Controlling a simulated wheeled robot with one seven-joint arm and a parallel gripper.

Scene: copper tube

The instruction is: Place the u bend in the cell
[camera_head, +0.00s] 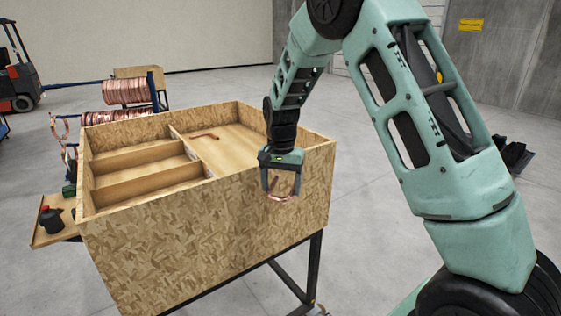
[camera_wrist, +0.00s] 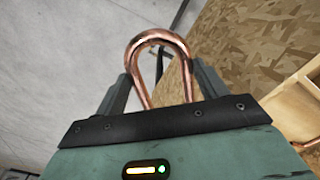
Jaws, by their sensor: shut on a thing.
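My gripper (camera_head: 280,184) is shut on a copper u bend (camera_head: 283,197). In the head view it hangs at the near right side of the wooden box (camera_head: 190,235), in front of its near wall. In the wrist view the u bend (camera_wrist: 158,38) shows as a rounded loop sticking out between the two fingers of my gripper (camera_wrist: 158,92); its ends are hidden by the gripper body. The box has several cells at its left side, divided by thin wooden walls (camera_head: 150,184). The cells I can see look empty.
A copper piece (camera_head: 204,136) lies in the large right compartment of the box. Copper coils (camera_head: 125,92) stand on a rack behind the box. A forklift (camera_head: 18,75) is far left. The floor at right is mostly clear.

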